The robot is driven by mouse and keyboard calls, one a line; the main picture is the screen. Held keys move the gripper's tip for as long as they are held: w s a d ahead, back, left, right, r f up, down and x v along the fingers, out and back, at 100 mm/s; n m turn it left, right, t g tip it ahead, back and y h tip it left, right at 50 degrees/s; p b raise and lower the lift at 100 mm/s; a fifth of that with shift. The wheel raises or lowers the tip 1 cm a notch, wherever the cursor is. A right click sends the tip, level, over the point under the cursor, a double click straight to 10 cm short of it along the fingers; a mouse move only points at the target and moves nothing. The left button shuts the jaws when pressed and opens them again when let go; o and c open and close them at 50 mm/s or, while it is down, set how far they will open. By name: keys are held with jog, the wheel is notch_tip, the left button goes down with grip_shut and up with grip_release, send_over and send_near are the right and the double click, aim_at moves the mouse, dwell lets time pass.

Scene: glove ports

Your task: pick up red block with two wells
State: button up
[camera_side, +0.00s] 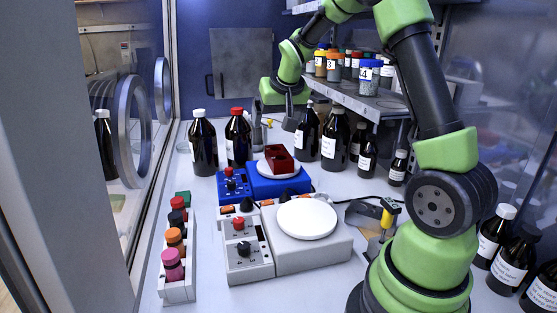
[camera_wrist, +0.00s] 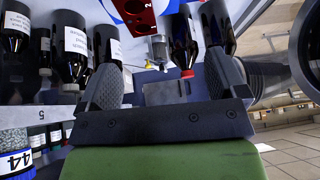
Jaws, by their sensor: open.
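The red block with two wells (camera_side: 278,154) sits on the round white plate (camera_side: 265,170) of the blue device (camera_side: 278,187), in the middle of the side view. In the wrist view the red block (camera_wrist: 138,18) is at the top edge, partly cut off, with white numbers on its face. My gripper (camera_side: 272,122) is above and behind the block, apart from it. In the wrist view the fingers of my gripper (camera_wrist: 165,70) are spread wide with nothing between them.
Brown bottles (camera_side: 203,145) stand left of the block, and more (camera_side: 334,135) stand right. A shelf (camera_side: 372,100) with jars is at right. A white device with a round plate (camera_side: 307,218) is in front. A rack of coloured-cap vials (camera_side: 177,285) stands at left.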

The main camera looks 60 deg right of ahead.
send_near(278, 154)
jog(key=shift+w+d+f+m+g+h, duration=0.2)
jog(key=shift+w+m+g+h, duration=0.1)
jog(key=shift+g, duration=0.1)
jog(key=x, duration=0.4)
jog(key=shift+d+f, duration=0.1)
jog(key=shift+d, duration=0.05)
jog(key=shift+w+x, duration=0.15)
jog(key=shift+x, duration=1.3)
jog(key=shift+w+x, duration=0.1)
jog(key=shift+x, duration=1.35)
jog(key=c, duration=1.4)
